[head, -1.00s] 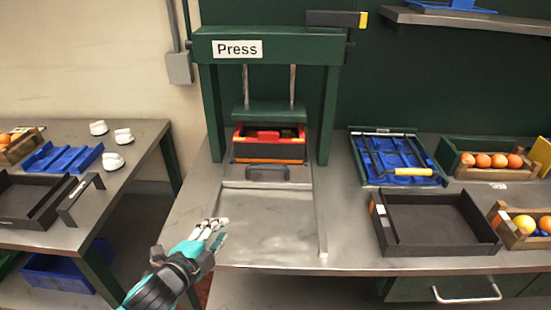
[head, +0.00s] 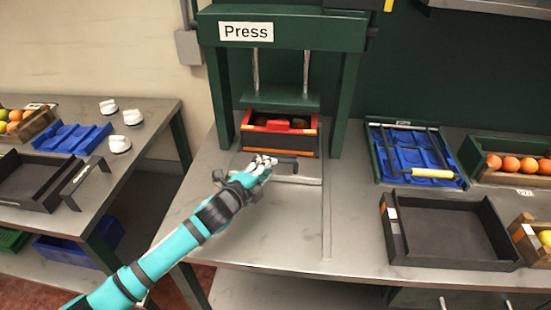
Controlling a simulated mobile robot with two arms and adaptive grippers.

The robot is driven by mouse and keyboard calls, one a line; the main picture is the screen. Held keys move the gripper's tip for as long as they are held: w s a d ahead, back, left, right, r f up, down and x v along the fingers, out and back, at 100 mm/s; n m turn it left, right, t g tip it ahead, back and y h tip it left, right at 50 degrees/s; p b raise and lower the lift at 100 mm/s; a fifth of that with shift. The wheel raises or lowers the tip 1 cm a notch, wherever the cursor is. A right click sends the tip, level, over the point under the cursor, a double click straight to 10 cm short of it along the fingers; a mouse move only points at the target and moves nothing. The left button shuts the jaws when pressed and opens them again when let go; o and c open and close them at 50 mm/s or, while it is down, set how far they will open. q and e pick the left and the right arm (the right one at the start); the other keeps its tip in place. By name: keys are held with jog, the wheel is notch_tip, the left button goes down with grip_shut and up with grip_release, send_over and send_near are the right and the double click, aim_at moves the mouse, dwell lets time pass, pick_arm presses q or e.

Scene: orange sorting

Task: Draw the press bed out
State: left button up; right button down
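The green press (head: 285,30), labelled "Press", stands at the back of the middle table. Its flat metal bed (head: 300,177) lies under the frame, with a dark bar handle (head: 288,162) at its front edge. A red and black box (head: 282,130) sits on the bed below the green press plate (head: 280,98). My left gripper (head: 262,164) is at the left end of the handle, with its fingers over or against it. I cannot tell whether the fingers are closed around it. My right gripper is not in view.
Bare metal table (head: 265,215) lies in front of the bed. A side table (head: 130,160) stands at left.

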pick_arm(q)
jog(key=x, duration=0.4)
jog(key=shift+w+d+f, duration=0.15)
jog(key=shift+w+d, duration=0.15)
jog(key=shift+w, duration=0.2)
jog(key=c, duration=0.5)
grip_shut()
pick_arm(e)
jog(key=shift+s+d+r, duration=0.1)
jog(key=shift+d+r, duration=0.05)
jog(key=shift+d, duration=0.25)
pick_arm(q)
jog(key=shift+f, duration=0.1)
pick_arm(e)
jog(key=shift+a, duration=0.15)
